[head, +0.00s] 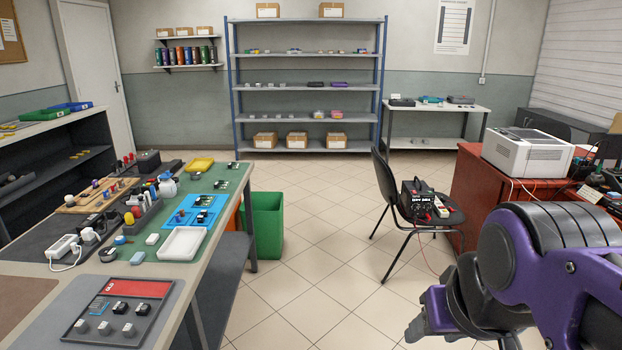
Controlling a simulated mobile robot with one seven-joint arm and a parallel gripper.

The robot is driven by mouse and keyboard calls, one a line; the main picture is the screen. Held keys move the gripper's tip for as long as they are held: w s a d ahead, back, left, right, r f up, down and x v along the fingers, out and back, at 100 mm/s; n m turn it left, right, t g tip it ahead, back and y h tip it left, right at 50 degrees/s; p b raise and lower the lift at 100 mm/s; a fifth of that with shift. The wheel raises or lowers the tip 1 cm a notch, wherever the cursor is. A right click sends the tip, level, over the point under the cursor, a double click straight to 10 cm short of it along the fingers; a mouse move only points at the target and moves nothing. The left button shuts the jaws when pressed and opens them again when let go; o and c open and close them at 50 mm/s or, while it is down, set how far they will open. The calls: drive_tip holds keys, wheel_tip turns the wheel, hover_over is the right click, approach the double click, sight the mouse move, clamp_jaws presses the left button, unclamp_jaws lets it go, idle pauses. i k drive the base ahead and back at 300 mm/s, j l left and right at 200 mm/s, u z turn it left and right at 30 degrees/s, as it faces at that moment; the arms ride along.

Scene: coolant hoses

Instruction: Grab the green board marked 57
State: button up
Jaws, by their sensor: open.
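Small green boards with dark parts lie at the far end of the green-topped workbench (150,250), left of centre. One green board (221,185) is by the blue mat (187,217), and another green board (233,166) is farther back near the bench's end. Their markings are too small to read, so I cannot tell which is marked 57.
A white tray (182,244), a yellow tray (200,163) and several small parts crowd the bench. A green bin (265,222) stands beside it. A black chair (392,190) holding a device and a red desk (478,200) are at right. The tiled floor between is clear.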

sight(204, 200)
drive_tip(key=i+l, duration=0.1)
drive_tip(key=i, duration=1.05)
